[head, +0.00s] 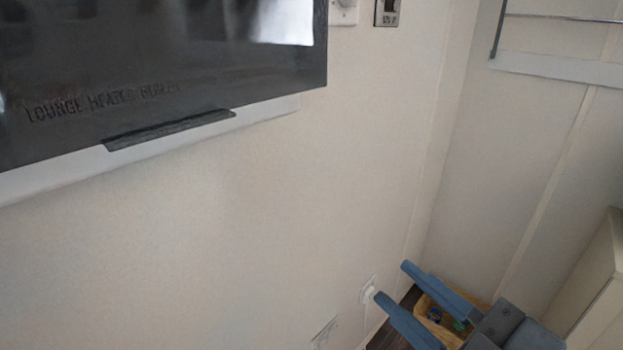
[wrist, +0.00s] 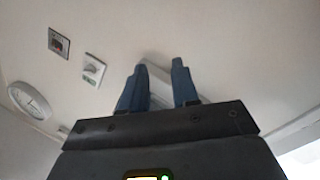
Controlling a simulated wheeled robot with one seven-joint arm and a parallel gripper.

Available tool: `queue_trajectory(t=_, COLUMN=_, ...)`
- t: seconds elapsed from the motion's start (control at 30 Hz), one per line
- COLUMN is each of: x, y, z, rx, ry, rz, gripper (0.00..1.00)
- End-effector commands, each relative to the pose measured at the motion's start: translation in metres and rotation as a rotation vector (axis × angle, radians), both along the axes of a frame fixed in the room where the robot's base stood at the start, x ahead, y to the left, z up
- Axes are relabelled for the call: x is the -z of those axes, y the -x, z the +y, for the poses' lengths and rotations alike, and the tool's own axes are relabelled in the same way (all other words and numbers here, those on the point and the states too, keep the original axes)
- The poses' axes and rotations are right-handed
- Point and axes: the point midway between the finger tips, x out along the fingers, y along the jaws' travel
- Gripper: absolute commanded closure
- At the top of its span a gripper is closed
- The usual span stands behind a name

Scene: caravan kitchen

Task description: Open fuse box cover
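A dark glossy cover (head: 190,65) with raised lettering, "LOUNGE HEAT" partly readable, fills the upper left of the head view. It sits shut against a white frame (head: 60,178) on the wall. A black lip (head: 170,130) runs along its lower edge. My gripper (head: 392,281) is at the lower right of the head view, below and right of the cover, with its two blue fingers apart and nothing between them. In the wrist view my gripper (wrist: 159,66) points at the wall. A pale box-like shape (wrist: 158,88) shows behind the fingers; I cannot tell what it is.
A switch (head: 388,12) and a white plate (head: 344,12) are on the wall right of the cover. A socket (head: 368,290) is low on the wall near my fingers. A basket (head: 440,318) stands on the floor behind them. A round clock-like dial (wrist: 28,98) shows in the wrist view.

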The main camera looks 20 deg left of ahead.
Motion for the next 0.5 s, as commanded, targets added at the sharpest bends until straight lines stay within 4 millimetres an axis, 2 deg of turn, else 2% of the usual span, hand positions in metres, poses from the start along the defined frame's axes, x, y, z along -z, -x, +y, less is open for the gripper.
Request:
queue_trajectory(t=0.03, x=-0.025, y=-0.002, z=0.014, rx=-0.071, ry=0.029, rz=-0.085, gripper=0.70)
queue_trajectory(t=0.2, x=-0.090, y=0.012, z=0.050, rx=-0.304, ry=0.140, rz=-0.377, gripper=0.70)
queue_trajectory(t=0.33, x=-0.128, y=0.028, z=0.066, rx=-0.448, ry=0.211, rz=-0.589, gripper=0.70)
queue_trajectory(t=0.5, x=-0.154, y=0.046, z=0.076, rx=-0.565, ry=0.269, rz=-0.775, gripper=0.70)
